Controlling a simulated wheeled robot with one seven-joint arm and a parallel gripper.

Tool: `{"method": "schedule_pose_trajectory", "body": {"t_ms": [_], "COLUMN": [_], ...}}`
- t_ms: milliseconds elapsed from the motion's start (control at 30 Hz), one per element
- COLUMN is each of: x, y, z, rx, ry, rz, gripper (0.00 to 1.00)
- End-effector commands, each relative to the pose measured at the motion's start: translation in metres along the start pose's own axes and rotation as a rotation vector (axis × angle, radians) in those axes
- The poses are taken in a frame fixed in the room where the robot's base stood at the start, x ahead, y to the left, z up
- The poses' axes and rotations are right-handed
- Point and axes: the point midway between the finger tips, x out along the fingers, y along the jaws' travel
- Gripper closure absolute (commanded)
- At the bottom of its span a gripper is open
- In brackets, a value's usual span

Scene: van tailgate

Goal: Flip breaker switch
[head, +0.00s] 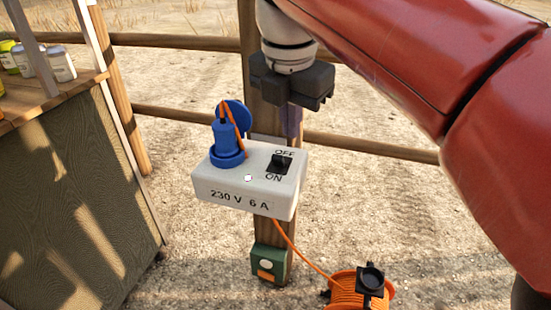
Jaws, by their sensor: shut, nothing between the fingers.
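The breaker switch (280,164) is a small black lever on the right of the top face of a white box (226,189) marked "230 V 6 A". "OFF" is printed behind the switch and "ON" in front of it. I cannot tell clearly which way the lever leans. My gripper (290,121) points down just behind the box, above and beyond the switch, apart from it. Its fingers are shut and empty, and hard to make out against the post.
A blue plug (226,142) with an orange cable stands in the box's left side. The box is on a wooden post (268,222) with a green unit (268,263) below. An orange cable reel (358,291) lies at the lower right. A counter (72,175) with jars stands left.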

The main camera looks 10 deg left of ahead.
Motion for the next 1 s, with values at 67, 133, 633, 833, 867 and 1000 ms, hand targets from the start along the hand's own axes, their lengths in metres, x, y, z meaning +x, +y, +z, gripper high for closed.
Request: {"method": "schedule_pose_trajectory", "body": {"t_ms": [67,133,633,833,867,1000], "x": [-0.001,-0.003,-0.006,0.012,0.017,0.043], "y": [0.015,0.023,0.032,0.031,0.030,0.030], "z": [-0.005,-0.009,-0.012,-0.013,-0.014,-0.015], "rx": [-0.140,-0.234,-0.354,-0.353,-0.353,-0.353], "ry": [0.016,0.025,0.037,0.038,0.038,0.038], "rz": [-0.006,-0.009,-0.013,-0.015,-0.015,-0.016], "gripper": [1.00,1.00,1.00,1.00,1.00,1.00]}}
